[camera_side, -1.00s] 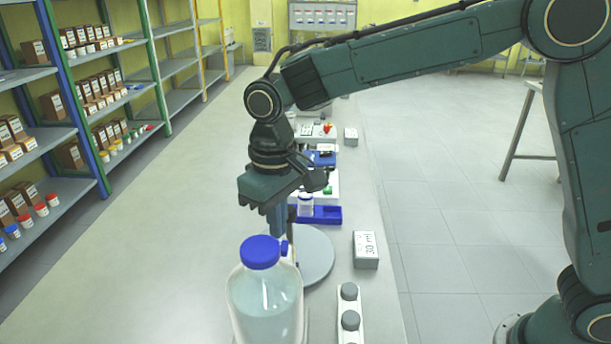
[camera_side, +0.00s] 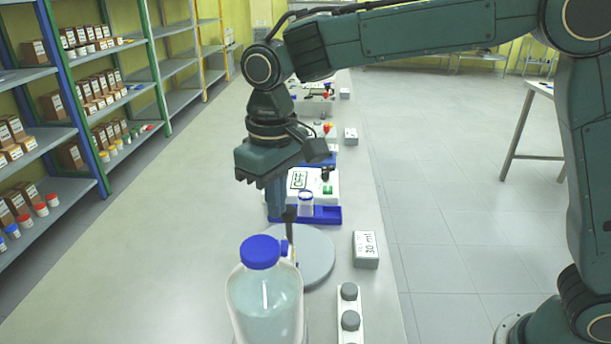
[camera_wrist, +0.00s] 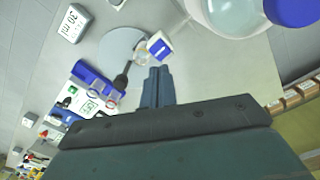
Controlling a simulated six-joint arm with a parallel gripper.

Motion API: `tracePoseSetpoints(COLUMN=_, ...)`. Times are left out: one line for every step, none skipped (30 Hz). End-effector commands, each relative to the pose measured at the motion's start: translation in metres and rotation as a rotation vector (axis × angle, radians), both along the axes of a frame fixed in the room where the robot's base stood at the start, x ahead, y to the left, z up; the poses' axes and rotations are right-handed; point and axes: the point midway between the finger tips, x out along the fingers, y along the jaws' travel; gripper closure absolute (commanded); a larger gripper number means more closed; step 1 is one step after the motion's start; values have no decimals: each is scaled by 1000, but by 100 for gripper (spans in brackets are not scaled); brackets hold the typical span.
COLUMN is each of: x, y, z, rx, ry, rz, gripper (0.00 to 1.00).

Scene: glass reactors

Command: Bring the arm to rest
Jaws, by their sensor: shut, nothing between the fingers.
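My gripper (camera_side: 276,204) hangs pointing down above the bench, behind the blue-capped bottle in the side view. Its fingers are together with nothing between them; they also show shut in the wrist view (camera_wrist: 157,76). It is apart from the bench top and from the objects below. The large glass bottle (camera_side: 265,303) with pale liquid and a blue cap stands upright at the front; part of it shows at the top of the wrist view (camera_wrist: 228,14). A round grey plate (camera_side: 318,258) lies on the bench behind the bottle, partly hidden by it.
A grey box marked 30 ml (camera_side: 366,250) and a white strip with grey knobs (camera_side: 349,308) lie at the bench's right edge. A blue tray (camera_side: 326,215) with a small jar (camera_side: 306,203) and a white device (camera_side: 325,184) stand behind. The bench's left side (camera_side: 165,240) is clear.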

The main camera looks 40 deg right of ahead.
Motion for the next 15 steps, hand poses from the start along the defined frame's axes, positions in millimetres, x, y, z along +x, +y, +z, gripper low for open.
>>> tracePoseSetpoints(x=0, y=0, z=0, rx=0, ry=0, rz=0, gripper=100)
tracePoseSetpoints(x=0, y=0, z=0, rx=0, ry=0, rz=0, gripper=100)
tracePoseSetpoints(x=0, y=0, z=0, rx=0, ry=0, rz=0, gripper=100)
tracePoseSetpoints(x=0, y=0, z=0, rx=0, ry=0, rz=0, gripper=100)
tracePoseSetpoints(x=0, y=0, z=0, rx=0, ry=0, rz=0, gripper=100)
tracePoseSetpoints(x=0, y=0, z=0, rx=0, ry=0, rz=0, gripper=100)
tracePoseSetpoints(x=0, y=0, z=0, rx=0, ry=0, rz=0, gripper=100)
tracePoseSetpoints(x=0, y=0, z=0, rx=0, ry=0, rz=0, gripper=100)
tracePoseSetpoints(x=0, y=-1, z=0, rx=0, ry=-1, rz=-1, gripper=100)
tracePoseSetpoints(x=-1, y=-2, z=1, rx=1, ry=-2, rz=-1, gripper=100)
tracePoseSetpoints(x=-1, y=-3, z=2, rx=2, ry=-4, rz=-2, gripper=100)
tracePoseSetpoints(x=-2, y=-5, z=3, rx=4, ry=-6, rz=-4, gripper=100)
tracePoseSetpoints(x=-3, y=-7, z=5, rx=5, ry=-9, rz=-6, gripper=100)
tracePoseSetpoints(x=-4, y=-9, z=6, rx=6, ry=-12, rz=-8, gripper=100)
tracePoseSetpoints(x=-5, y=-13, z=9, rx=9, ry=-17, rz=-11, gripper=100)
